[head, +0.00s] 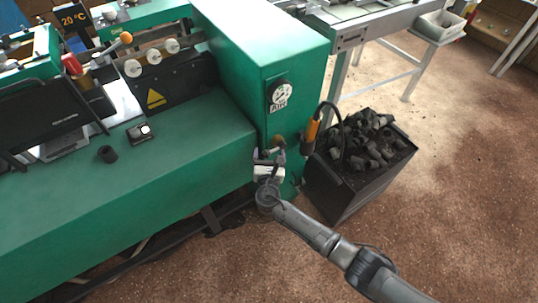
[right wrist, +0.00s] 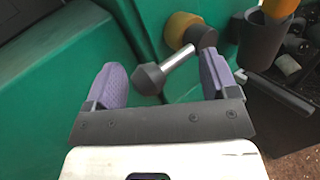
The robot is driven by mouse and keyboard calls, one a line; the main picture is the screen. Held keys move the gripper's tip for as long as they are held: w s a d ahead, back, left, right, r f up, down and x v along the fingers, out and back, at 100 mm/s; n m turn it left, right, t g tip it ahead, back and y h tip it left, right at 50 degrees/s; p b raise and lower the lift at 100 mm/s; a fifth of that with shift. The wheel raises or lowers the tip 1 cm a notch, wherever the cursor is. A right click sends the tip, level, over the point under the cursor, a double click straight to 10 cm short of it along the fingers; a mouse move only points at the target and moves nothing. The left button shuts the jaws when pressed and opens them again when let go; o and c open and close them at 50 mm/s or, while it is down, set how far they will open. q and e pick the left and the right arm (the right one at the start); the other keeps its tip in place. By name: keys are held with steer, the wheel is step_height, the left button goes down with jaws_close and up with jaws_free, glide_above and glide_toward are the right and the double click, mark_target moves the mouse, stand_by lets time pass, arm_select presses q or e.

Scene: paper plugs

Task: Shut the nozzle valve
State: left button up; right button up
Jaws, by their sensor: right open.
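The nozzle valve (right wrist: 180,58) has a silver lever with a dark knob, joined to a dark hub and a yellow-orange fitting on the green machine. In the head view the yellowish fitting (head: 278,140) shows below the AIR gauge; the lever is small and partly hidden by my gripper. My right gripper (head: 268,154) is open at the machine's corner. In the right wrist view its two purple-padded fingers (right wrist: 160,62) stand on either side of the lever. The knob lies between them, closer to the left finger, with gaps on both sides. My left gripper is out of view.
An orange-and-black air nozzle (head: 313,128) with a hose hangs just right of the valve. A black bin (head: 350,190) of dark plugs stands beside it. The green machine (head: 130,195) fills the left side. Brown floor on the right is clear.

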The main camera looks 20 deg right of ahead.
steer(key=shift+s+r, duration=0.1)
steer(key=c, duration=1.2)
